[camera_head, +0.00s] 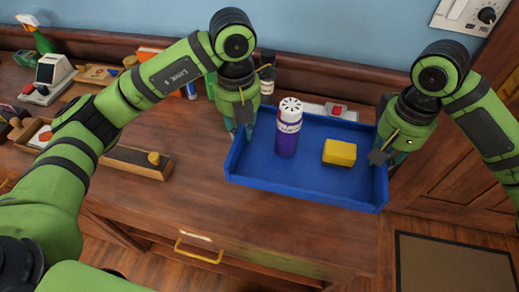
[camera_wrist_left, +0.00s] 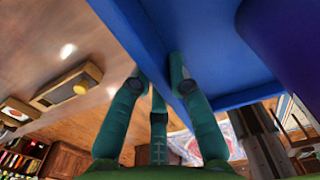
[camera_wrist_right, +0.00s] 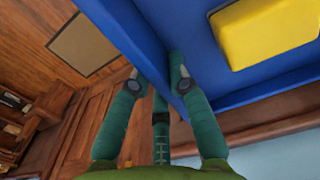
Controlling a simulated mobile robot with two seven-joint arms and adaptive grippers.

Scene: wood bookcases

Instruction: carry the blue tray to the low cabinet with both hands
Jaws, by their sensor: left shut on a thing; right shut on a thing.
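The blue tray (camera_head: 300,188) is at the right end of the wooden cabinet top in the head view. A purple canister with a white perforated cap (camera_head: 288,130) stands upright in it, and a yellow block (camera_head: 339,152) lies to its right. My left gripper (camera_head: 242,133) is shut on the tray's left wall; the left wrist view shows its fingers (camera_wrist_left: 160,85) on both sides of that wall. My right gripper (camera_head: 380,155) is shut on the tray's right wall, also seen in the right wrist view (camera_wrist_right: 157,85). I cannot tell whether the tray touches the top.
A wooden box with a round knob (camera_head: 135,160) lies left of the tray. A small scale-like device (camera_head: 48,78), a spray bottle (camera_head: 35,35) and a dark bottle (camera_head: 267,80) stand toward the back. A brown mat (camera_head: 455,265) lies on the floor at right. The front middle of the top is clear.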

